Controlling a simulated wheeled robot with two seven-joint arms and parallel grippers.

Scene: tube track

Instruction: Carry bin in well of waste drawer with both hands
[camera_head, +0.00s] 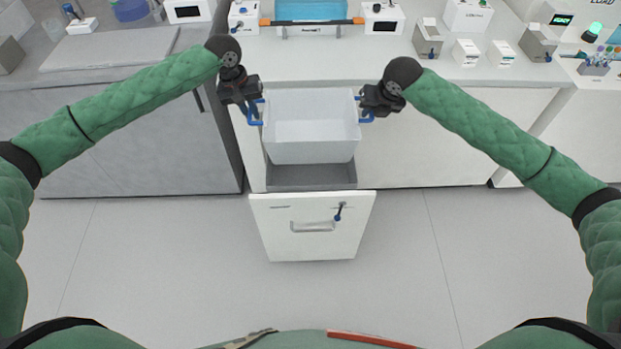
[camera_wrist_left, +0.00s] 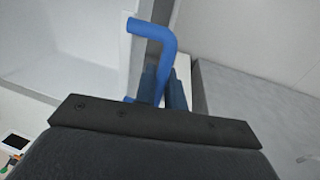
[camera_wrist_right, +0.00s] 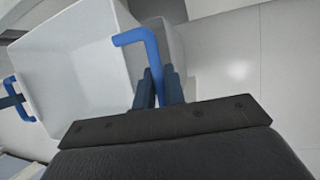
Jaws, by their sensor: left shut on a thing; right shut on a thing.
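The white bin (camera_head: 310,142) is upright over the pulled-out waste drawer (camera_head: 312,226), with the drawer's grey well (camera_head: 310,177) showing below and in front of it. Whether the bin's bottom touches the well is hidden. The bin looks empty and has a blue handle on each side. My left gripper (camera_head: 256,108) is shut on the left blue handle (camera_wrist_left: 152,42). My right gripper (camera_head: 368,108) is shut on the right blue handle (camera_wrist_right: 140,40). In the right wrist view the bin (camera_wrist_right: 75,65) shows its open inside.
The drawer front has a bar handle (camera_head: 312,227) and a small dark-blue item (camera_head: 339,211). Behind is a white counter (camera_head: 320,60) with several devices and an orange-ended bar (camera_head: 312,21) over a blue tray. Grey cabinets (camera_head: 150,130) stand left. The floor in front is clear.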

